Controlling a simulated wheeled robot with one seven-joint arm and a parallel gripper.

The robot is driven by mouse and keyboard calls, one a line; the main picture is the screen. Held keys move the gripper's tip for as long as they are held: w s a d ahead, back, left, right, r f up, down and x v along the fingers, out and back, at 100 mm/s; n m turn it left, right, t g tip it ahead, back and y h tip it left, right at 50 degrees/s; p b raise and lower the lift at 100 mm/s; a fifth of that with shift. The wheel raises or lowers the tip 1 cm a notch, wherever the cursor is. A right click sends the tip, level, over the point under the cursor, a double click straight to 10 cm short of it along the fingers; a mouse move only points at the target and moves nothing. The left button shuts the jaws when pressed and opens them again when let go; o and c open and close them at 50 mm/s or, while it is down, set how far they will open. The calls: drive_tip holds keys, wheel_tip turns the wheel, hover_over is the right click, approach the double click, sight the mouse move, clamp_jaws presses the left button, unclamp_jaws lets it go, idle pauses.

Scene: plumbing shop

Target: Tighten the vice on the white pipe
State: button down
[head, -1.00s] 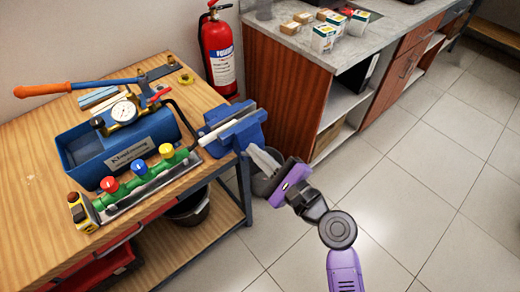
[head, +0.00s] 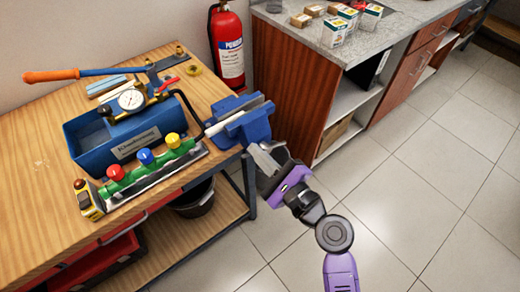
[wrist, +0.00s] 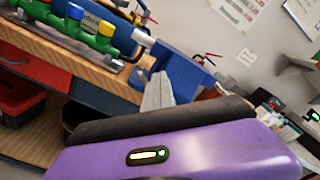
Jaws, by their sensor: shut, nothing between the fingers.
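The blue vice (head: 247,128) is fixed at the right front corner of the wooden bench. The white pipe (head: 226,118) lies across its top, between the jaws. In the wrist view the vice (wrist: 182,72) is just beyond my fingers, with a pale pipe end (wrist: 138,46) at its left. My gripper (head: 262,157) is shut and empty, its grey fingers close to the vice's front face. The fingers also show in the wrist view (wrist: 157,92), pointing towards the vice. I cannot tell whether they touch it. The vice's handle is not clearly visible.
A fire extinguisher (head: 227,45) is behind the vice. A cabinet (head: 290,85) stands to the right. The floor in front is clear.

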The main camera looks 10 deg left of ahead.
drive_tip(key=shift+s+a+f, duration=0.15)
drive_tip(key=shift+s+a+f+b, duration=0.2)
drive_tip(key=shift+s+f+b, duration=0.15)
drive_tip(key=shift+f, duration=0.2)
drive_tip(key=shift+w, duration=0.1)
drive_tip(key=shift+r, duration=0.1)
drive_tip(key=v, duration=0.8)
drive_tip(key=shift+r+p, duration=0.25)
drive_tip(key=shift+p, duration=0.15)
drive_tip(key=shift+w+d, duration=0.1)
drive_tip(key=shift+w, duration=0.05)
idle(0.3)
